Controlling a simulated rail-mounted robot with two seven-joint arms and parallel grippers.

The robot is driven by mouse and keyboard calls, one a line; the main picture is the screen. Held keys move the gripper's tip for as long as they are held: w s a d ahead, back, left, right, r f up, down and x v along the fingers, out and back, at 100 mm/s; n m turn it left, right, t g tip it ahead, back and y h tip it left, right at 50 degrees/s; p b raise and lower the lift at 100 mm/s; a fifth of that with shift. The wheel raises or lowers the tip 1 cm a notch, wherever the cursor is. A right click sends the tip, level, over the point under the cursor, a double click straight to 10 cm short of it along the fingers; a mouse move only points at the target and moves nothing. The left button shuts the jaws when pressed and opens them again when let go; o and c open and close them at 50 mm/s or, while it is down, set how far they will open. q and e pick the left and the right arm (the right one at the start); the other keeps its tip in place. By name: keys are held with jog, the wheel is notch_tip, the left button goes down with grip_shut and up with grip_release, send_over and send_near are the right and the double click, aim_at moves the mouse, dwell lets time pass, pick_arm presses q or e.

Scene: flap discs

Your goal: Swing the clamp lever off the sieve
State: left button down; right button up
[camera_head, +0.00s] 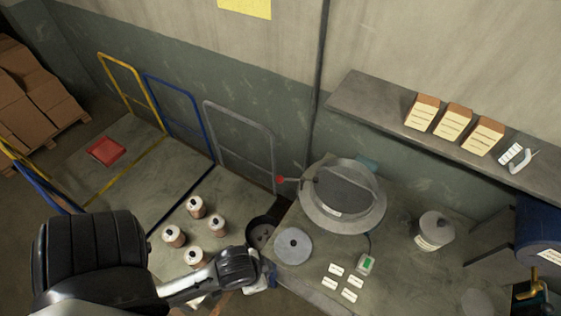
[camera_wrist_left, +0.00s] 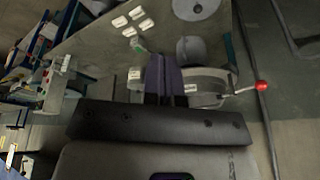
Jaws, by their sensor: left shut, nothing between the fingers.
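The sieve (camera_head: 318,212) is a round grey drum with a wide rim and a dark inner face, standing on the bench beside the wall. The clamp lever's red knob (camera_head: 280,179) sticks out left of its rim on a short grey arm. In the left wrist view the red knob (camera_wrist_left: 262,87) is at the right, its arm running to the sieve (camera_wrist_left: 208,87). My left gripper (camera_wrist_left: 164,62) is shut and empty, its dark fingers overlapping the sieve's left part in that view. The knob is clear of the fingers. In the head view the fingertips cannot be made out.
A loose grey disc (camera_head: 293,245), white cards (camera_head: 336,269) and a small green-faced device (camera_head: 366,263) lie on the bench. Several spools (camera_head: 196,207) stand left; a shelf (camera_head: 380,115) juts from the wall above the sieve.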

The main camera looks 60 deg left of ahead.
pick_arm(q)
jog(key=w+a+f+m+b, duration=0.3)
jog(key=w+f+m+b, duration=0.4)
jog(key=w, duration=0.5)
jog(key=w+a+m+y+b, duration=0.2)
jog(key=w+a+m+b, duration=0.45)
jog(key=w+a, duration=0.75)
jog(key=a+r+m+g+h, duration=0.2)
jog(key=a+r, duration=0.4)
jog(key=a, duration=0.4)
jog(key=s+a+r+m+g+h, duration=0.1)
jog(key=a+r+m+g+h, duration=0.1)
jog(key=a+r, duration=0.4)
jog(key=a+m+h, duration=0.1)
jog(key=a+m, duration=0.1)
jog(key=a, duration=0.3)
jog(key=shift+s+r+g, duration=0.15)
jog(key=shift+s+g, duration=0.1)
jog(key=shift+g, duration=0.15)
pick_arm(e)
notch_tip(320, 180, down, 14)
jog(key=shift+d, duration=0.25)
pick_arm(q)
jog(key=shift+m, duration=0.25)
